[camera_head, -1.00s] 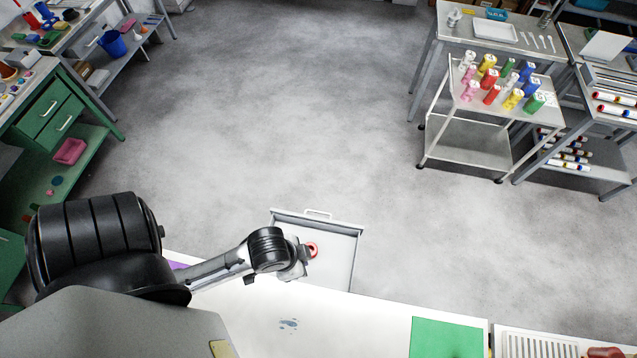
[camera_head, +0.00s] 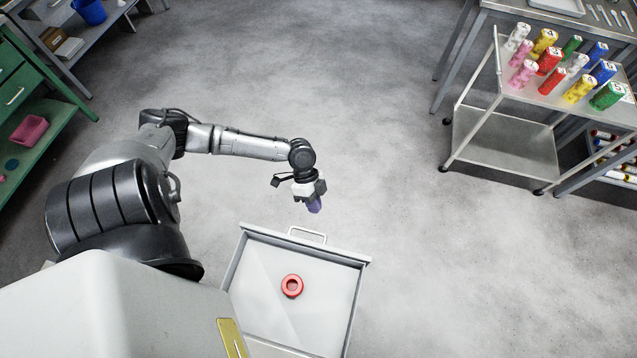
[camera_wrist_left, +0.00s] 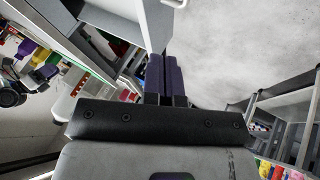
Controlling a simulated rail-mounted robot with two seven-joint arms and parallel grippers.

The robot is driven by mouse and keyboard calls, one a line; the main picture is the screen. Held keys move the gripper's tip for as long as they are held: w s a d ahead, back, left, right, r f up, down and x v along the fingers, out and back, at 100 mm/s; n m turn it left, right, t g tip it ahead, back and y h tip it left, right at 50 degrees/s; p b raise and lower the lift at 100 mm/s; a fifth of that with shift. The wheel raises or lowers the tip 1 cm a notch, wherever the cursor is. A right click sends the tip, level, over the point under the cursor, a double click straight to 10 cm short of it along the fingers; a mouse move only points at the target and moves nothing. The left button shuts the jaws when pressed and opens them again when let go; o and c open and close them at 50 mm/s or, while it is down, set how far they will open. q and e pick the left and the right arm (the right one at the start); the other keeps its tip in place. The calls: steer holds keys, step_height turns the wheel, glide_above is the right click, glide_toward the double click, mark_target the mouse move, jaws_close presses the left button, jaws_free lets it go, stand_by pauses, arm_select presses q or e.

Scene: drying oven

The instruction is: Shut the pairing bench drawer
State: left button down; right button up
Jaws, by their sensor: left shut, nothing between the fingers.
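The drawer (camera_head: 250,280) is pulled out, a pale grey box with a bar handle (camera_head: 307,236) on its front. A red ring-shaped object (camera_head: 292,286) lies inside it. My left gripper (camera_head: 314,206) is beyond the drawer front, near the handle and apart from it in the picture. Its purple fingers (camera_wrist_left: 163,78) are shut together with nothing between them. In the left wrist view, a grey drawer panel (camera_wrist_left: 154,25) stands just past the fingertips. The bench side of the drawer is cut off by the picture edge. My right gripper is not in view.
A wheeled trolley (camera_head: 505,140) with several coloured bottles stands at the right, beside a grey table. A green bench with a pink bin (camera_head: 30,130) is at the left. The grey floor (camera_head: 380,130) beyond the drawer is clear.

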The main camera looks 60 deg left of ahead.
arm_select(q)
steer(key=w+a+f+b, duration=0.1)
steer(key=a+f, duration=0.1)
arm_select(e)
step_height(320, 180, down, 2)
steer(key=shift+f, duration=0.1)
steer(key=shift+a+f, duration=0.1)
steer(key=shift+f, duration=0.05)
arm_select(q)
steer(key=b, duration=0.2)
glide_toward(319, 234)
steer(key=d+f, duration=0.2)
steer(key=w+d+f, duration=0.1)
steer(key=d+f, duration=0.1)
steer(key=shift+d, duration=0.25)
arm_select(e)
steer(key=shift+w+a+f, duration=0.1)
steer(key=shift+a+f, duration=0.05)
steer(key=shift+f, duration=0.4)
arm_select(q)
steer(key=shift+s+d+r+p, duration=0.1)
steer(key=shift+s+d+p, duration=0.35)
steer(key=shift+s+d, duration=0.3)
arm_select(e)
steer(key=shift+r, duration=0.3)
arm_select(q)
steer(key=shift+s+d, duration=0.4)
steer(key=shift+d, duration=0.1)
steer(key=shift+s+d, duration=0.15)
steer(key=shift+d, duration=0.1)
